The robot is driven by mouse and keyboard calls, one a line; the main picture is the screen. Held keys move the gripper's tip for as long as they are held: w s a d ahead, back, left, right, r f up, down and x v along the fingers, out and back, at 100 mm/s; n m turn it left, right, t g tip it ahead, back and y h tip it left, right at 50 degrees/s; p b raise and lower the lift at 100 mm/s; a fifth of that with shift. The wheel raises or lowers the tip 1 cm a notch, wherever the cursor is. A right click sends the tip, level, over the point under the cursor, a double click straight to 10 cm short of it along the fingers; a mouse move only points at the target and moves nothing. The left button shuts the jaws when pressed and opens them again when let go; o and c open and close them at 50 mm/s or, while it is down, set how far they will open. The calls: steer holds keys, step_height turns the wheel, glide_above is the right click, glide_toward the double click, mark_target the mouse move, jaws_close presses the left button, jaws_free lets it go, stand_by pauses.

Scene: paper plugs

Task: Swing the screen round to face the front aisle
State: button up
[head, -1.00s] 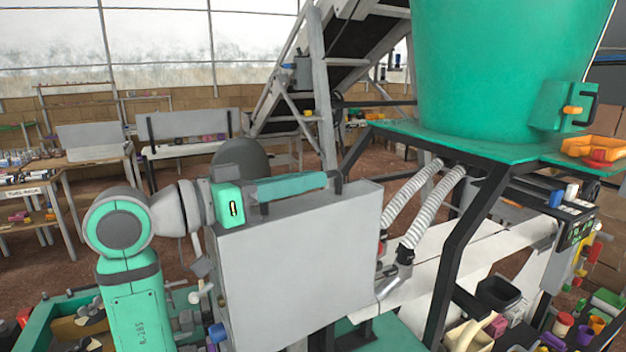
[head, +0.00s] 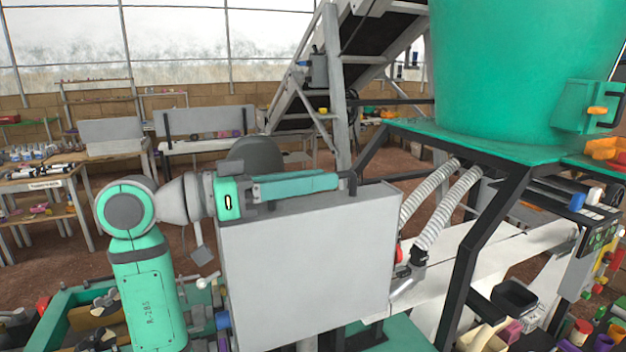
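The screen appears to be the large grey box-like panel (head: 305,270) in the middle of the head view. It stands upright and its plain grey side faces me; no display surface shows. A teal bar handle (head: 295,187) on dark posts runs along its top edge. My gripper (head: 245,192), at the end of my teal and grey arm, is at the left end of this handle. The fingertips are hard to make out against the bar, so I cannot tell whether they are closed around it.
A big green tub (head: 520,80) stands on a black-legged frame (head: 485,230) close to the right. Two ribbed white hoses (head: 445,210) hang beside the panel. A conveyor (head: 370,40) rises behind. Benches (head: 45,185) stand at the back left, with brown floor between.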

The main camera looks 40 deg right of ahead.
steer(key=v, duration=1)
steer(key=shift+w+a, duration=0.1)
steer(key=shift+a, duration=0.2)
